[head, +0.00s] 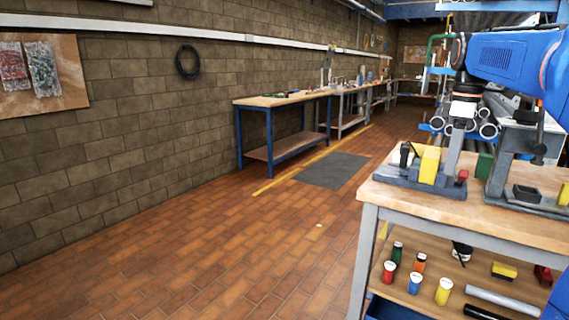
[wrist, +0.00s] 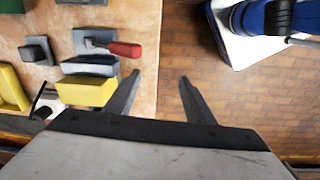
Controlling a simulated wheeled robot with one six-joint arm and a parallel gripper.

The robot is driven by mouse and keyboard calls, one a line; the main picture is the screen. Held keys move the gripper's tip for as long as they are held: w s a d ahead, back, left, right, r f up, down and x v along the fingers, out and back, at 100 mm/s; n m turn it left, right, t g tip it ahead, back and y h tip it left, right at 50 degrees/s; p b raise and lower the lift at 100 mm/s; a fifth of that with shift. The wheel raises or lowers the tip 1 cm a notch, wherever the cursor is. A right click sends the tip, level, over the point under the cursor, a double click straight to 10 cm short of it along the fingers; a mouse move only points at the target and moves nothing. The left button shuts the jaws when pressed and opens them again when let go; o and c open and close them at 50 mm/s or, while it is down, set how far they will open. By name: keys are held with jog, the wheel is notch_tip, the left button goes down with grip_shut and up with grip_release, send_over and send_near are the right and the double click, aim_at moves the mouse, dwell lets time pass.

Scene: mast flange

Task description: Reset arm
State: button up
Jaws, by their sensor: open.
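My gripper (wrist: 160,78) is open and empty in the wrist view. Its two dark fingers point over the right edge of the wooden workbench (wrist: 140,40), with brick floor showing between and beyond them. In the head view my blue arm reaches in from the upper right above the workbench (head: 400,195). The gripper's fingertips cannot be made out there. A yellow block (wrist: 88,92) lies just left of the left finger, and a red-handled tool (wrist: 124,49) lies farther up; no contact with the fingers shows.
A grey fixture (head: 405,178) with a yellow block (head: 430,165) stands on the workbench. Several colored jars (head: 415,284) stand on its lower shelf. A blue-legged bench (head: 268,102) runs along the brick wall. The floor (head: 200,260) left of the workbench is clear.

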jog(key=s+a+f+m+t, duration=0.2)
jog(key=s+a+f+m, duration=0.3)
jog(key=s+f, duration=0.7)
jog(key=s+a+f+m+t, duration=0.2)
jog(key=s+a+f+m, duration=0.3)
jog(key=s+f, duration=0.8)
jog(key=s+a, duration=0.3)
jog(key=shift+a, duration=0.4)
